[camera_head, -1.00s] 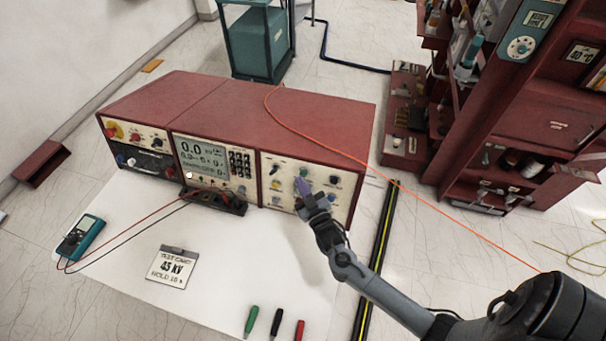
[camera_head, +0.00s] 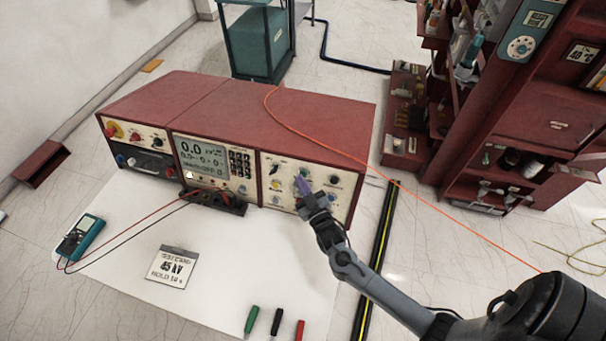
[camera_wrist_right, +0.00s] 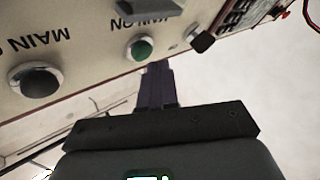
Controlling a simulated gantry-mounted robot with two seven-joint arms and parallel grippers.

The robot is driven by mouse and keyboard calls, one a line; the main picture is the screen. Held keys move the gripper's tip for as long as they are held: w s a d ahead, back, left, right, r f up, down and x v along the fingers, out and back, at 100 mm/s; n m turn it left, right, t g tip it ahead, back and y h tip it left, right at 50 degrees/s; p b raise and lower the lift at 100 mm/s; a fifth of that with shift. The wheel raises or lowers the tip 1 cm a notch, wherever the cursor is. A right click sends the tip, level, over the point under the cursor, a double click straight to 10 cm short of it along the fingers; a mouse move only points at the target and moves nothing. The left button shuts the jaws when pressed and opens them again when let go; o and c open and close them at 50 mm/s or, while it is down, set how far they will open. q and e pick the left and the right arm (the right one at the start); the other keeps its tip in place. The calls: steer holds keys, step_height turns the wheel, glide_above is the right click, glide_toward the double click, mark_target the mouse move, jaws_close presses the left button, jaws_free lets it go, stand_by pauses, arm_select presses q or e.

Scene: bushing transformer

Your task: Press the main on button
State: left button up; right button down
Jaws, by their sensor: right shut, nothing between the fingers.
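The green button (camera_wrist_right: 140,48) with the label "MAIN ON" above it is on the cream panel in the right wrist view. That panel is the right-hand front of the red-topped console (camera_head: 330,190). My right gripper (camera_head: 302,187) is shut and empty, its purple fingers pointing at this panel. In the right wrist view the fingertips (camera_wrist_right: 157,68) are just below and slightly right of the green button. I cannot tell whether they touch the panel. In the head view the fingers hide the green button. My left gripper is not in view.
A dark button (camera_wrist_right: 36,80) with a partly cut-off "MAIN" label is left of the green one. A dark switch (camera_wrist_right: 148,10) is above it. An orange cable crosses the console.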

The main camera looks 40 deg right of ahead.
steer(key=shift+w+d, duration=0.15)
steer(key=shift+d, duration=0.1)
steer(key=shift+w+d+f, duration=0.2)
steer(key=shift+d, duration=0.15)
stand_by(0.8)
stand_by(0.4)
steer(key=shift+s+a+r+p, duration=0.25)
steer(key=shift+s+a+p, duration=0.2)
steer(key=shift+a, duration=0.3)
